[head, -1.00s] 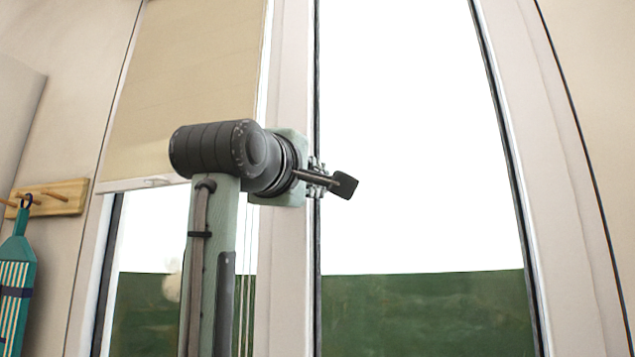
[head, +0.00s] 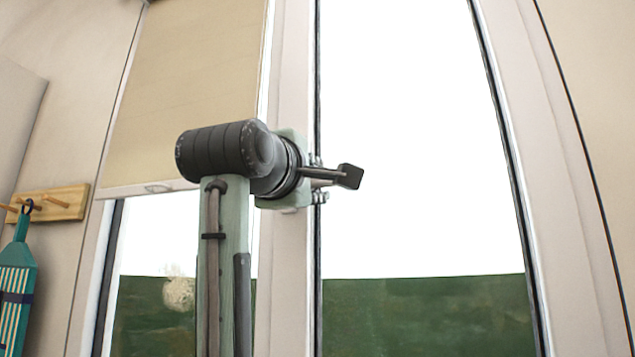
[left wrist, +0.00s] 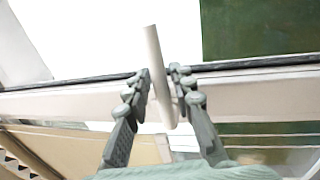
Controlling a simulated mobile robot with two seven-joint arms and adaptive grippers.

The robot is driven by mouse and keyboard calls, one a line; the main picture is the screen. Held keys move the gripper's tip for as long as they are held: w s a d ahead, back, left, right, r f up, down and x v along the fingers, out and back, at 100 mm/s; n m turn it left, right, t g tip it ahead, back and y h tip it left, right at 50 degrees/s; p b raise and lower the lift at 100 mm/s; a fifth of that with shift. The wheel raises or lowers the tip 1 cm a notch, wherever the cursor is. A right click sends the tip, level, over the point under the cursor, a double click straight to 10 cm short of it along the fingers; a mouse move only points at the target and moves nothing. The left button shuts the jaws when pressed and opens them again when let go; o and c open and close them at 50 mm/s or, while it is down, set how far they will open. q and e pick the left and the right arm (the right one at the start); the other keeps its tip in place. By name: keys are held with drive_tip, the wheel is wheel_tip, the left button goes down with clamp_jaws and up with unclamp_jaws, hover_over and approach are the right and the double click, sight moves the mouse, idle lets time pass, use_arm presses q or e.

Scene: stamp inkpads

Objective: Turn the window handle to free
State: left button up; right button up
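The pale window handle (left wrist: 156,60) is a slim bar in the left wrist view, running up and slightly left between the fingers of my left gripper (left wrist: 159,73). Narrow gaps show on both sides of the bar, so the fingers appear apart around it, not clamped. The handle is mostly hidden there by my wrist and gripper. My right gripper is not in view.
A beige blind (head: 190,70) covers the upper left pane. A wooden peg rail (head: 66,202) holds a teal striped board (head: 16,285) at far left. Bright glass (head: 410,140) with green below fills the right pane. The space right of my gripper is clear.

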use_arm(q)
drive_tip(key=shift+o, duration=0.7)
drive_tip(key=v, duration=1.2)
